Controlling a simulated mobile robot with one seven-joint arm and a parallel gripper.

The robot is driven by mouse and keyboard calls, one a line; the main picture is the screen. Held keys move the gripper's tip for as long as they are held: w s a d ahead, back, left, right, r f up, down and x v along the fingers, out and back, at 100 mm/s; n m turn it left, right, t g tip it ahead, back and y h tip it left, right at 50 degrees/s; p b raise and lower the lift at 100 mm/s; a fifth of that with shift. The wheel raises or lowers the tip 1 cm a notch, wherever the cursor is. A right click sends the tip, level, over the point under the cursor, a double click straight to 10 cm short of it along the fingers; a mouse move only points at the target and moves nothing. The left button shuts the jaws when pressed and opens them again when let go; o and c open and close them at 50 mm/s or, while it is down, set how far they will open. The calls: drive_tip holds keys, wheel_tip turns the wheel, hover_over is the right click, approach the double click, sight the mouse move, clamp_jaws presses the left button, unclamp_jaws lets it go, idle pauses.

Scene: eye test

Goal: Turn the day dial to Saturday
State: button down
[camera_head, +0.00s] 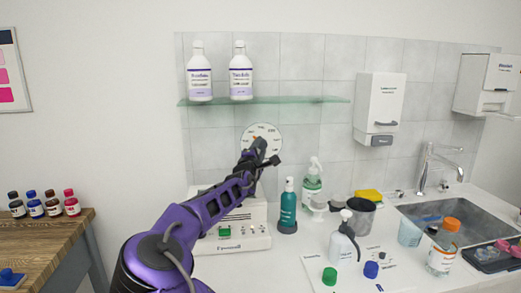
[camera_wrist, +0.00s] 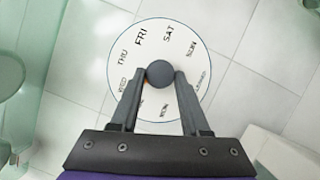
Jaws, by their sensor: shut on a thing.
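The day dial (camera_head: 272,131) is a round white disc on the tiled wall under the glass shelf. In the wrist view the dial (camera_wrist: 185,42) carries day names around its rim, with FRI and SAT at the top and THU at the upper left. A dark round knob (camera_wrist: 160,72) sits at its centre. My gripper (camera_wrist: 159,76) is shut on the knob, one finger on each side. In the head view my gripper (camera_head: 262,147) covers the dial's lower middle. A small orange mark shows beside the knob, partly hidden by the left finger; I cannot tell which day it points to.
A glass shelf (camera_head: 300,101) with two white bottles (camera_head: 199,78) is above the dial. Below my arm stands a white machine (camera_head: 240,240). A teal pump bottle (camera_head: 288,207) and a clear green-labelled pump bottle (camera_head: 312,182) stand right of it. A sink (camera_head: 460,215) is farther right.

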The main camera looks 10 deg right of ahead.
drive_tip(key=m, duration=0.2)
drive_tip(key=m+g+p, duration=0.1)
drive_tip(key=m, duration=0.1)
drive_tip(key=r+m+g, duration=0.1)
drive_tip(key=m, duration=0.1)
drive_tip(key=shift+y, duration=0.3)
drive_tip(key=m+g+y, duration=0.1)
drive_tip(key=m, duration=0.1)
drive_tip(key=m+g+y+p, duration=0.1)
drive_tip(key=m, duration=0.2)
drive_tip(key=shift+d+r, duration=0.2)
drive_tip(key=m+y+b, duration=0.1)
drive_tip(key=m+y, duration=0.1)
drive_tip(key=shift+d+m, duration=0.2)
drive_tip(key=shift+m, duration=0.2)
drive_tip(key=m+y, duration=0.1)
drive_tip(key=m+y+b, duration=0.1)
drive_tip(key=m, duration=0.1)
drive_tip(key=shift+d+r+g, duration=0.15)
drive_tip(key=shift+d+g, duration=0.15)
drive_tip(key=shift+d, duration=0.05)
drive_tip(key=shift+d+m+y, duration=0.1)
drive_tip(key=shift+m+y, duration=0.5)
drive_tip(key=shift+m, duration=0.2)
drive_tip(key=shift+m+y, duration=0.6)
drive_tip(key=shift+m, duration=0.2)
